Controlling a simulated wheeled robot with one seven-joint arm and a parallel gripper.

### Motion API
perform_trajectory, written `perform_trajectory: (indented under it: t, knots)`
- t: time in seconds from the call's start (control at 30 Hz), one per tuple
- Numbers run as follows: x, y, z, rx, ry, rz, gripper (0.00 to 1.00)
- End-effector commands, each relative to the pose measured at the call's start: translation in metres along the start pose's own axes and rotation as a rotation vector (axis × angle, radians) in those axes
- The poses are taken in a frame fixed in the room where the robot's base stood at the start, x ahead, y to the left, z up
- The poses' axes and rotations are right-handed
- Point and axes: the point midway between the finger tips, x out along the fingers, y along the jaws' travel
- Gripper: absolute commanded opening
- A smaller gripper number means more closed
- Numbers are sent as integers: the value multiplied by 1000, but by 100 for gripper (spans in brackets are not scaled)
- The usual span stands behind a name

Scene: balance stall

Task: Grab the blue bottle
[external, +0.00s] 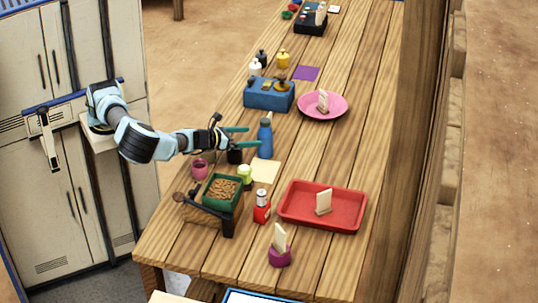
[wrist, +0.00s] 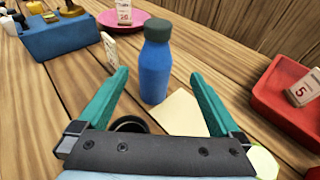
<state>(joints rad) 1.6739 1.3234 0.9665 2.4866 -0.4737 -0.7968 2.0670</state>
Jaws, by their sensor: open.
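The blue bottle (external: 265,139) stands upright on the wooden table, with a dark green cap. It also shows in the wrist view (wrist: 155,70), just beyond my fingertips and roughly between the lines of the two fingers. My gripper (external: 238,138) has teal fingers that are spread apart with nothing between them. In the external view it reaches in from the left and its fingertips are close to the bottle's left side. I cannot tell whether a fingertip touches the bottle. In the wrist view my gripper (wrist: 158,76) points toward the bottle.
A cream paper (external: 265,172) lies in front of the bottle. A blue box scale (external: 269,95) and pink plate (external: 322,106) stand behind it. A red tray (external: 322,207), red bottle (external: 262,208), yellow-green container (external: 245,174), pink cup (external: 200,168) and green bin (external: 223,190) are nearer the front.

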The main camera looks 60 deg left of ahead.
Motion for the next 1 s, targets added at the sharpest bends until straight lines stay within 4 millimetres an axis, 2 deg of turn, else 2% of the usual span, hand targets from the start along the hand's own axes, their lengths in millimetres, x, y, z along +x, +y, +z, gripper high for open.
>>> perform_trajectory:
  t: [0.1,0.37,0.7,1.0]
  knots:
    - [16,0,1,0,2,1,100]
    - [33,3,2,-1,2,2,100]
    - [73,8,1,-2,3,1,100]
    - [76,7,0,-1,3,1,98]
